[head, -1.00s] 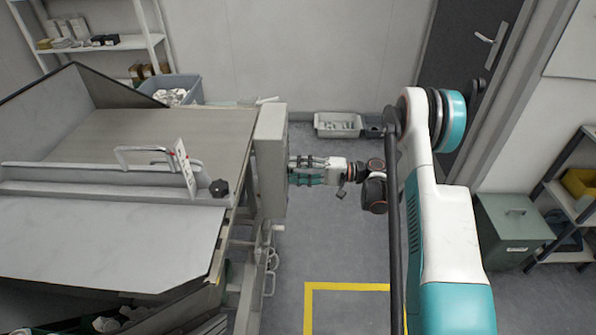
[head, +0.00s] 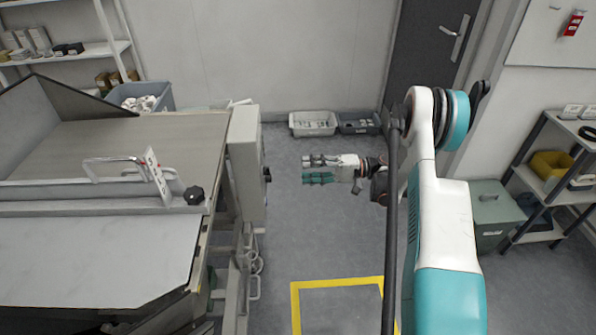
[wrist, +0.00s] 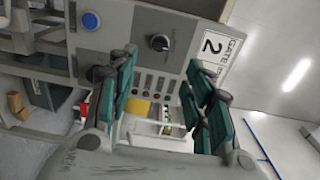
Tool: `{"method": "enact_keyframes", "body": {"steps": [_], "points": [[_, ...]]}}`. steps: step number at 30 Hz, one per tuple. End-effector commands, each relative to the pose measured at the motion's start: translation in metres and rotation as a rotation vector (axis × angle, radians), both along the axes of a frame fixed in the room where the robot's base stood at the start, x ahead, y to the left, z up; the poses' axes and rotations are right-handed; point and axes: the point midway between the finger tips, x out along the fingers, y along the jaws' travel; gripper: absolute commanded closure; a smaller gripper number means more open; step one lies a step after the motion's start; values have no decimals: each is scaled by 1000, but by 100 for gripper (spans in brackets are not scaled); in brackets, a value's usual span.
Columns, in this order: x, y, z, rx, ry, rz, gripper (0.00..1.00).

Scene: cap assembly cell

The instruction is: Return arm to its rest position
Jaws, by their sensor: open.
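My gripper (head: 306,169) is at the middle of the head view, pointing left with nothing held. It is to the right of the grey control box (head: 246,165) on the machine's side, with a clear gap of floor between them. In the wrist view my gripper (wrist: 165,100) shows its two teal fingers spread apart with nothing between them. Beyond them is the panel face with a blue button (wrist: 91,20), a black knob (wrist: 159,42) and a label (wrist: 216,50) reading "GATE 2".
The machine table (head: 90,255) fills the left side. Grey bins (head: 313,124) stand by the back wall. A lidded green-grey box (head: 494,212) and a shelf (head: 540,175) with a yellow bin are at right. A yellow floor outline (head: 335,284) lies in front; the floor around it is clear.

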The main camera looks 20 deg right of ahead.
Motion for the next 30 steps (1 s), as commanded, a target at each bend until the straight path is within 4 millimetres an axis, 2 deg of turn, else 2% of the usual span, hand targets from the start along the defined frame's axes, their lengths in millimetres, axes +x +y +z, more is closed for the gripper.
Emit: {"method": "enact_keyframes", "body": {"steps": [5, 20, 23, 30], "points": [[-2, -5, 0, 0, 0, 0, 54], [0, -2, 5, -8, 4, 0, 54], [5, 7, 19, -38, 16, -4, 54], [15, 49, 73, -184, 59, -22, 54]]}}
